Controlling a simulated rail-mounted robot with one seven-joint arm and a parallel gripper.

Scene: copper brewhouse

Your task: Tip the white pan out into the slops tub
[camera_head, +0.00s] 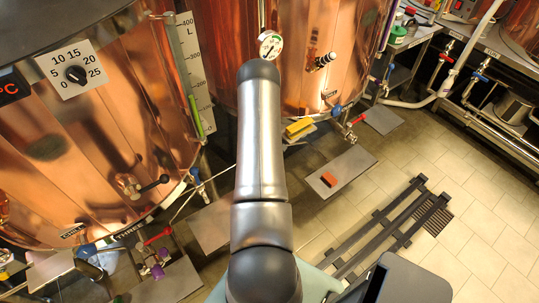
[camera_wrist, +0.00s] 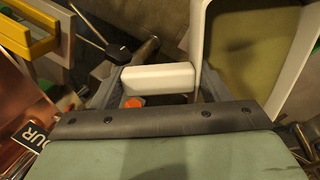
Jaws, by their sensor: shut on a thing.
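In the wrist view my gripper (camera_wrist: 158,88) is shut on the white handle (camera_wrist: 157,78) of the white pan (camera_wrist: 295,62). The pan's pale rim and wall run along the upper right of that view, partly cut off by the frame. Inside the rim is an olive-yellow area; I cannot tell whether it is liquid or the pan's bottom. In the head view my arm covers the middle and neither the gripper nor the pan can be made out. I cannot identify the slops tub in either view.
Copper vessels (camera_head: 110,130) stand at left and centre, with valves and red-handled taps low down. A red block (camera_head: 328,179) lies on a grey plate (camera_head: 345,168). A black slatted frame (camera_head: 390,225) lies on the tiled floor. A yellow-edged thing (camera_wrist: 40,45) is near in the wrist view.

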